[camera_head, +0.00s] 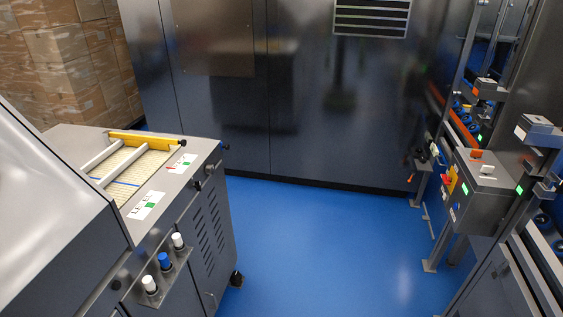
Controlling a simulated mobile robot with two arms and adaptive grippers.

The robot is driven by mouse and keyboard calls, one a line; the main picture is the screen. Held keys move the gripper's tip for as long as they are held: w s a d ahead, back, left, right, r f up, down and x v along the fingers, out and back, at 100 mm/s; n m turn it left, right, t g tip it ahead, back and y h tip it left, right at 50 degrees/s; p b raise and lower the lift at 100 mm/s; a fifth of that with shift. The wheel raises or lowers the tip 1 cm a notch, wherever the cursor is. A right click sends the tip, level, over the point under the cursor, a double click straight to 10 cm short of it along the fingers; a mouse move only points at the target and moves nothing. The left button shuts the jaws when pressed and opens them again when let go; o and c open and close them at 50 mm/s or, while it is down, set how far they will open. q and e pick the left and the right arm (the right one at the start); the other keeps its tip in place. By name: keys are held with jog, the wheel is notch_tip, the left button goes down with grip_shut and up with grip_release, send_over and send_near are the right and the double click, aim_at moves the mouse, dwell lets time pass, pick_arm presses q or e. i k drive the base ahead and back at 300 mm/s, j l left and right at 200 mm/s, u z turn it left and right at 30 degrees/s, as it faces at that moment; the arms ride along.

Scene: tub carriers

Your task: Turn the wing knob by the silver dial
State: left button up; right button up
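I cannot make out a wing knob or a silver dial for certain. A grey control box (485,196) stands at the right on a post frame, with a red and yellow part (450,180) on its left side and small green-lit labels. The grey machine at the left (207,160) has small black knobs along its edge, one at its upper side (197,186); they are too small to tell their shape. Neither of my grippers is in view.
Tall dark cabinets (300,110) close off the back. Cardboard boxes (70,60) are stacked at the back left. Blue floor (320,250) lies free between the machines.

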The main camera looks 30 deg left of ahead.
aim_at(197, 185)
jog(key=i+u, duration=0.1)
jog(key=i, duration=0.35)
jog(key=i+l+u, duration=0.15)
jog(key=i, duration=0.3)
jog(key=i+l+u, duration=0.1)
jog(key=i, duration=0.35)
jog(key=i+l+u, duration=0.15)
jog(key=i, duration=0.3)
jog(key=l, duration=0.1)
